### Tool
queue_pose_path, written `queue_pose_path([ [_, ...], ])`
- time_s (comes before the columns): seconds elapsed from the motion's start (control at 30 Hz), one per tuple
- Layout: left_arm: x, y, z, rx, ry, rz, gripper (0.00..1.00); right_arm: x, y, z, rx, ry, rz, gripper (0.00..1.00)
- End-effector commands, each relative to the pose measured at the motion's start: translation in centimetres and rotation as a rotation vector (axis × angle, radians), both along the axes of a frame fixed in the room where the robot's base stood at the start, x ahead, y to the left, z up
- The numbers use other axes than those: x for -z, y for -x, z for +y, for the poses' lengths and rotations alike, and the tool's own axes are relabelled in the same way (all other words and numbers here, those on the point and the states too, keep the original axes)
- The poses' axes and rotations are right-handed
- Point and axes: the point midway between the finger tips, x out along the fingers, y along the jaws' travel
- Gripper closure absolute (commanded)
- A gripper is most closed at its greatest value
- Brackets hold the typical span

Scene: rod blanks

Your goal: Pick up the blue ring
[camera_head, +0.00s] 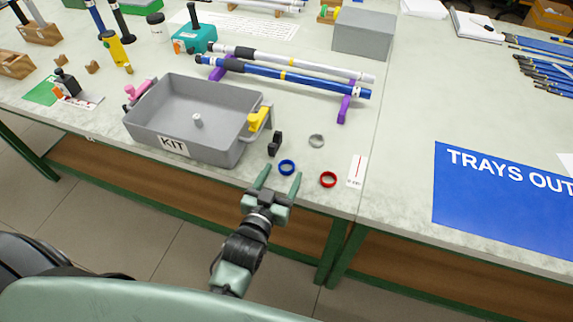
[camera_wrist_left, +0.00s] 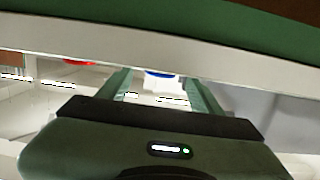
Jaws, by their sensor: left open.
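The blue ring (camera_head: 287,167) lies on the table near its front edge, to the right of the grey KIT tray (camera_head: 213,153). My left gripper (camera_head: 282,175) is open and empty at the table's front edge, with its fingers pointing at the ring. In the head view the ring shows between the two fingertips. In the left wrist view the blue ring (camera_wrist_left: 158,74) is partly cut off from sight and also shows between the fingers (camera_wrist_left: 155,82). I cannot tell the gripper's exact height over the table. My right gripper is not in view.
A red ring (camera_head: 328,179) lies close to the right and a grey ring (camera_head: 317,140) behind. A small black part (camera_head: 275,144) stands between the tray and the rings. A white card (camera_head: 357,170) lies right of the red ring. Blue and white rods (camera_head: 290,76) rest on purple supports behind.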

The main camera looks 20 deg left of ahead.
Motion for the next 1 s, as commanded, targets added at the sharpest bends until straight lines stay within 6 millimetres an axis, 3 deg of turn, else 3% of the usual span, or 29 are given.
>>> queue_pose_path([
  [0.13, 0.20, -1.57, 0.01, -0.001, -0.001, 0.000, 0.35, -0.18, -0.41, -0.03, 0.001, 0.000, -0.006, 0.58],
  [0.37, 0.33, -1.71, 0.01, -0.001, 0.000, 0.001, 0.35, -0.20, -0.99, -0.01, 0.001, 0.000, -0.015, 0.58],
  [0.47, 0.32, -1.70, 0.01, 0.000, 0.000, 0.001, 0.57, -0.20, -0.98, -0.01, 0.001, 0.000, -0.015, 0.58],
  [0.6, 0.32, -1.69, 0.00, 0.000, 0.000, 0.001, 0.96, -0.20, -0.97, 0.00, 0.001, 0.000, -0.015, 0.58],
  [1.0, -0.40, -1.72, 0.00, 0.000, 0.000, 0.000, 0.99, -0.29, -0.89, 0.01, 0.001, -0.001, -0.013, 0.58],
])
